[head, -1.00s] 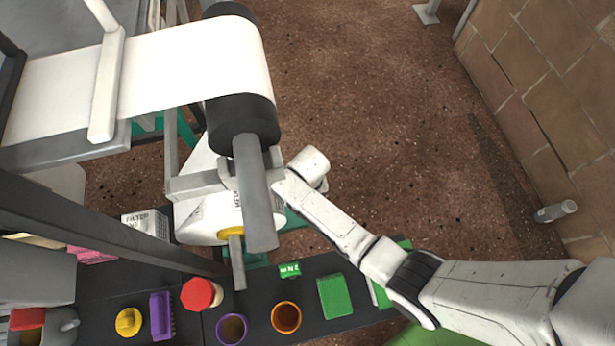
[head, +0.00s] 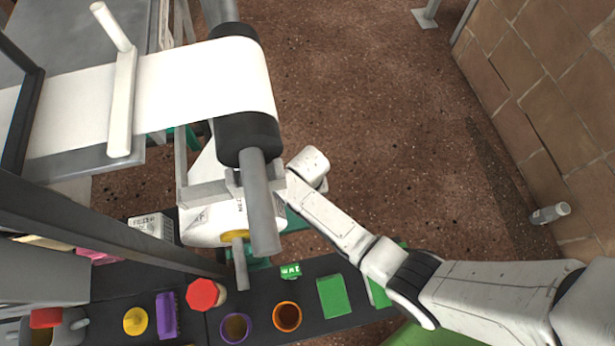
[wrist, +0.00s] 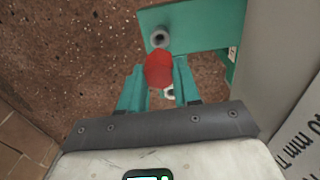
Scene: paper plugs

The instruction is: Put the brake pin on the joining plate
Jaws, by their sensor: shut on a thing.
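In the wrist view, my gripper (wrist: 160,86) has teal fingers closed on a red faceted piece, which looks like the brake pin (wrist: 158,70). A small pale part shows just below the red head. A teal plate, apparently the joining plate (wrist: 195,22), lies just beyond the fingers. A grey ring or peg (wrist: 160,38) stands on it, a little above the red head in the picture. I cannot tell whether the pin touches the plate. In the head view, my fingers and the pin are hidden behind the roller and its frame.
A dark roller (head: 245,135) carrying white paper, with a grey shaft (head: 260,205), overhangs the area by my wrist. A dark bench holds a red-topped jar (head: 202,294), a purple cup (head: 236,328), an orange cup (head: 287,317) and a green block (head: 332,297).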

